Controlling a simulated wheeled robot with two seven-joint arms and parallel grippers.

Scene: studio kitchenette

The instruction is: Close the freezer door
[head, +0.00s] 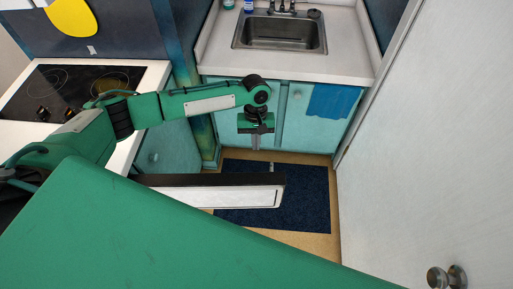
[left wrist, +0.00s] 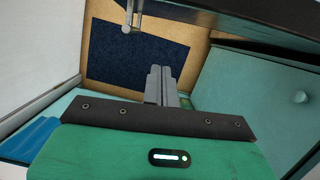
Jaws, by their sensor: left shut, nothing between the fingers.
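The freezer door (head: 230,196) stands open in the head view, its white face toward me and its dark top edge (head: 205,180) showing. Its left part is hidden behind my green arm. A small metal handle (head: 271,168) shows at its far side near the free end. In the left wrist view the door's dark part (left wrist: 245,18) crosses the top, with the handle (left wrist: 130,16) beside it. My left gripper (head: 255,143) is shut and empty, beyond the door and apart from it, fingers pointing down. Its fingers (left wrist: 160,82) show in the left wrist view. My right gripper is not visible.
A sink counter (head: 350,65) with teal cabinets (head: 310,130) stands behind the gripper. A stove (head: 70,90) is at left. A white door (head: 430,150) with a knob (head: 447,277) borders the right. A dark blue mat (head: 300,205) lies on the clear floor.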

